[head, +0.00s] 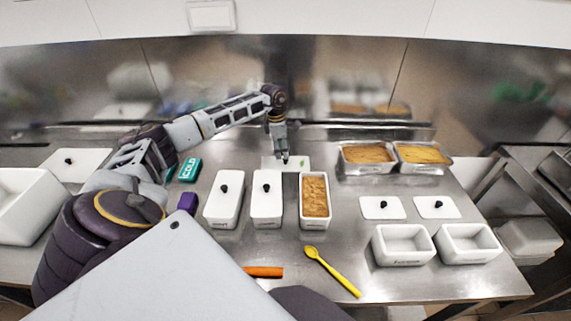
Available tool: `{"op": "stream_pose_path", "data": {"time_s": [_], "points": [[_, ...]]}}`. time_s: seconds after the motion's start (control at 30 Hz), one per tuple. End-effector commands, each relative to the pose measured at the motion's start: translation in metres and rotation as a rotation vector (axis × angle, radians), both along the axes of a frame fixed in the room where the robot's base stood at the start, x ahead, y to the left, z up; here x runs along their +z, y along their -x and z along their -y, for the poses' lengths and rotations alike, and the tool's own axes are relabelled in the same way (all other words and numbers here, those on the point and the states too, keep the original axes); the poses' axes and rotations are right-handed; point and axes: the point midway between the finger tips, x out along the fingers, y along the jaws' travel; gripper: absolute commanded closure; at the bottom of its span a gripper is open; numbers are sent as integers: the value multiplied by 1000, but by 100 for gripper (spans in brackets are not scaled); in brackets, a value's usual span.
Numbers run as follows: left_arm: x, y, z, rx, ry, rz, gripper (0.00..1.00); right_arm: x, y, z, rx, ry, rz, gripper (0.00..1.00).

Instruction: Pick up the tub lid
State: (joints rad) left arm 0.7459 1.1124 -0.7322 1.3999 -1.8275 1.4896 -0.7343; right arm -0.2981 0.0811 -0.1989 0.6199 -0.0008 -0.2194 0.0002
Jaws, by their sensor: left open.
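A flat white tub lid (270,162) lies on the steel counter behind the row of tubs. My left gripper (285,158) points down over this lid, open, and partly hides its middle. I cannot tell whether the fingertips touch the lid. In front of it stands an uncovered white tub (314,196) filled with a brown frozen mix. To its left are two white tubs covered by lids with black knobs, a nearer-middle one (266,205) and a left one (223,207). My right gripper is not in view.
Two loose lids (381,213) (437,213) and two empty white tubs (402,260) (468,257) are at right. Metal pans (368,172) stand behind them. A yellow spoon (333,273), an orange-handled tool (263,271) and a teal cold pack (190,171) lie around the tubs.

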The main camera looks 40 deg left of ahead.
Motion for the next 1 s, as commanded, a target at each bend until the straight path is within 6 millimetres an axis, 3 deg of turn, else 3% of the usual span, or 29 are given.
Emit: {"op": "stream_pose_path", "data": {"time_s": [0.27, 0.7, 1.0], "points": [[-4, -1, 1, 1, 1, -1, 55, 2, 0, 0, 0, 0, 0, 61], [-44, -10, 6, 0, 1, -1, 55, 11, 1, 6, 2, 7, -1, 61], [-51, -11, 6, 0, 0, 0, 55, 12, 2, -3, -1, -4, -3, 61]]}}
